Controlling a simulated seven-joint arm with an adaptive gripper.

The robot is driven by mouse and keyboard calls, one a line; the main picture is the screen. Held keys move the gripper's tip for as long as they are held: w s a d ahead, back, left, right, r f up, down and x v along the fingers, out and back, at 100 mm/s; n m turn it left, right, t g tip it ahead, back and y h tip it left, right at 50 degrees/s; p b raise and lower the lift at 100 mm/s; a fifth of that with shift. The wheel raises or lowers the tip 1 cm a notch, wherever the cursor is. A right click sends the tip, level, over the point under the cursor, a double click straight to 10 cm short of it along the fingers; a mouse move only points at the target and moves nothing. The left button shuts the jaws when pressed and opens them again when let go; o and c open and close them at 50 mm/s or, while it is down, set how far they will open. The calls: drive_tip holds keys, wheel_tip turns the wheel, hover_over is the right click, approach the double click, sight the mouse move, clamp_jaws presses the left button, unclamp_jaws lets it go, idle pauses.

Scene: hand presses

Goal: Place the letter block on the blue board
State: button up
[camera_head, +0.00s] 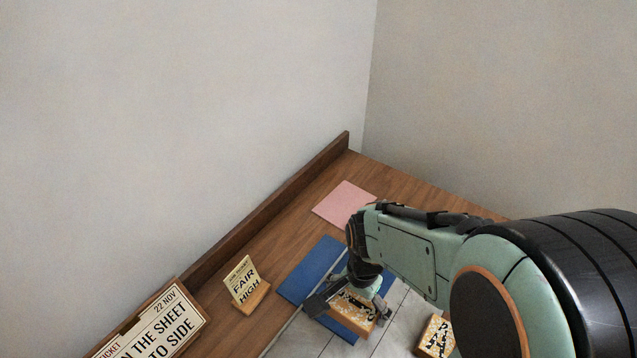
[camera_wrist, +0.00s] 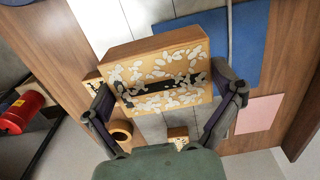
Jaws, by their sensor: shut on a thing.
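My gripper (camera_head: 348,298) is shut on a thick wooden block (camera_head: 352,318), with one finger on each side. In the wrist view the gripper (camera_wrist: 165,112) grips the block (camera_wrist: 150,66), whose face has pale leaf-like shapes and a dark bar; I cannot read letters on it. The blue board (camera_head: 300,281) lies flat on the table. In the head view the block overlaps the board's near right part. In the wrist view the board (camera_wrist: 250,40) lies to the right of the block. The height of the block above the table is hard to tell.
Another block with black lettering (camera_head: 437,338) lies on pale tiles (camera_head: 397,330) at right. A pink sheet (camera_head: 345,203) lies beyond the board. A small "FAIR HIGH" sign (camera_head: 243,283) and a larger sign (camera_head: 160,330) stand at left. A raised wooden edge (camera_head: 270,207) runs along the back.

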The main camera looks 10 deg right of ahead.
drive_tip(key=w+f, duration=0.3)
drive_tip(key=w, duration=0.1)
drive_tip(key=w+f, duration=0.3)
drive_tip(key=w, duration=0.1)
drive_tip(key=w+f, duration=0.2)
drive_tip(key=w, duration=0.2)
drive_tip(key=shift+w+d+f, duration=0.2)
drive_tip(key=shift+d+f, duration=0.05)
drive_tip(key=shift+f, duration=0.15)
drive_tip(key=shift+w+f, duration=0.2)
drive_tip(key=shift+f, duration=0.1)
drive_tip(key=shift+w+f, duration=0.15)
drive_tip(key=shift+f, duration=1.5)
drive_tip(key=shift+f, duration=0.1)
drive_tip(key=shift+f, duration=0.25)
drive_tip(key=o, duration=0.9)
